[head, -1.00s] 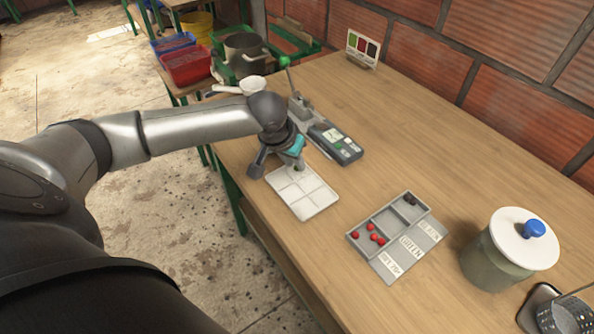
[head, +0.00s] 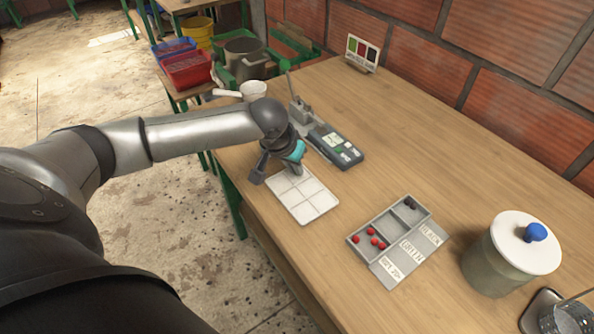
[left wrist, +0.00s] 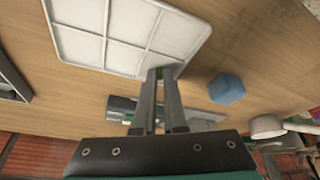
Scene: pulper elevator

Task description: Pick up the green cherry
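A white tray (head: 318,210) divided into square compartments lies near the table's left edge; it also shows at the top of the left wrist view (left wrist: 78,47). My left gripper (head: 298,172) points down at the tray's far edge. In the left wrist view its fingertips (left wrist: 160,71) are close together, with only a narrow gap. A small trace of green (left wrist: 181,70) shows beside the fingertips at the tray's edge; it may be the green cherry, mostly hidden. I cannot tell whether the fingers hold it. My right gripper is out of view.
A grey sorting box (head: 392,262) holds red and dark cherries. A meter (head: 337,146) lies behind the tray. A blue faceted object (left wrist: 228,88) sits by the gripper in the left wrist view. A lidded jar (head: 497,265) stands at right.

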